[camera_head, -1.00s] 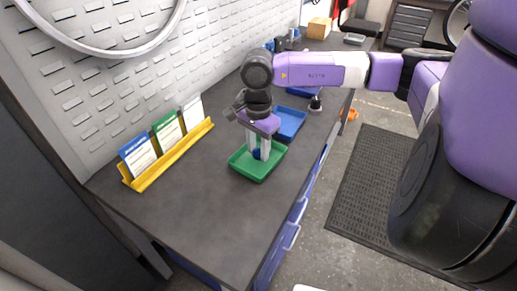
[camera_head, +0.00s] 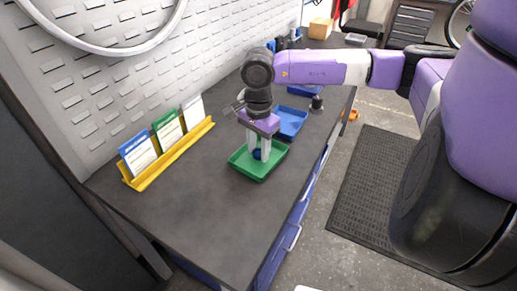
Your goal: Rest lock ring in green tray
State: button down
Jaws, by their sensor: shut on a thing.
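The green tray (camera_head: 244,168) lies on the dark workbench, left of the bench's front edge. My gripper (camera_head: 258,153) points down over the tray, with its pale fingers reaching inside the tray's outline. The fingers are shut on a small dark blue thing (camera_head: 257,154), likely the lock ring. The fingers hide part of it, so its ring shape is not clear. I cannot tell whether it touches the tray floor.
A blue tray (camera_head: 291,122) stands just behind the green one, with another blue tray (camera_head: 300,90) farther back. A yellow rack (camera_head: 170,156) with cards stands left by the pegboard wall. The near part of the workbench (camera_head: 215,220) is clear.

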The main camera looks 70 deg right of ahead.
jog(key=shift+f+b, duration=0.55)
jog(key=shift+b, duration=0.15)
dwell(0.6)
jog(key=c, duration=0.9)
grip_release()
jog(key=shift+o, duration=0.2)
jog(key=shift+r, duration=0.1)
notch_tip(320, 180, up, 8)
jog(key=shift+f, duration=0.2)
